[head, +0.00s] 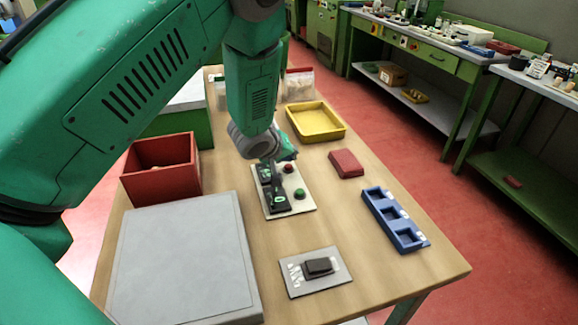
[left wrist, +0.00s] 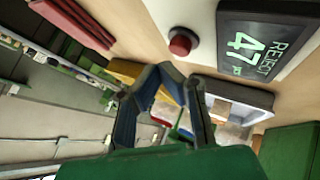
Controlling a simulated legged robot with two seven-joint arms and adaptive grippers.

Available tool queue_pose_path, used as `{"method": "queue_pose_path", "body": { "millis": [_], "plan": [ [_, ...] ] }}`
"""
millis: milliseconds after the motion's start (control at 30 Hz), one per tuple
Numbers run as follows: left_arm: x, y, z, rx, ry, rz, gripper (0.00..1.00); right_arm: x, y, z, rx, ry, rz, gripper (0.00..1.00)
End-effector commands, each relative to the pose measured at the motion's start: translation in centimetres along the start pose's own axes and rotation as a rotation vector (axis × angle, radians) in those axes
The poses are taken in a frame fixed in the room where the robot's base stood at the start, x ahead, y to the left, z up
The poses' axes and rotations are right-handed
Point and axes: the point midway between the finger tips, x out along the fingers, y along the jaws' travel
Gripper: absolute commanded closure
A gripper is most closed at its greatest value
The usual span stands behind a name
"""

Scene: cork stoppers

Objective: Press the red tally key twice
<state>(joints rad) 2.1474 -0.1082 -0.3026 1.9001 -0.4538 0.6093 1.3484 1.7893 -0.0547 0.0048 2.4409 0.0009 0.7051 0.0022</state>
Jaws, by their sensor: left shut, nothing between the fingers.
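The tally panel (head: 305,205) is a pale plate on the wooden table, with dark displays and two round keys. The red tally key (head: 289,167) is at its far right and the green key (head: 299,193) is nearer. In the left wrist view the red key (left wrist: 181,41) stands beside a display (left wrist: 262,42) reading "REJECT 47". My left gripper (head: 276,180) is shut and empty, over the panel just left of the keys, hiding part of the displays. In the left wrist view its fingertips (left wrist: 178,76) look apart from the red key. My right gripper is out of view.
A red box (head: 160,187) and a grey slab (head: 180,265) lie left. A yellow tray (head: 318,134), red block (head: 346,163) and blue tray (head: 383,222) lie right. A dark block (head: 319,267) sits on a plate in front. Bare table surrounds the panel's right side.

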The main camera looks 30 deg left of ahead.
Motion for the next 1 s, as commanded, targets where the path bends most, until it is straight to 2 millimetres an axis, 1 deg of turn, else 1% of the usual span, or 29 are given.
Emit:
{"method": "queue_pose_path", "body": {
  "millis": [333, 767, 1000],
  "plan": [
    [0.7, -1.5, -0.1, -0.010, -0.005, 0.003, 1.00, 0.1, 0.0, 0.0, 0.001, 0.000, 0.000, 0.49],
    [0.6, -0.8, 0.3, -0.001, -0.001, 0.001, 1.00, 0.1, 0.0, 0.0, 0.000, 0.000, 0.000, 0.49],
    [0.9, -1.3, 0.2, -0.005, -0.003, 0.002, 1.00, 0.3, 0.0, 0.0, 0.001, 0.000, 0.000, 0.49]
  ]
}}
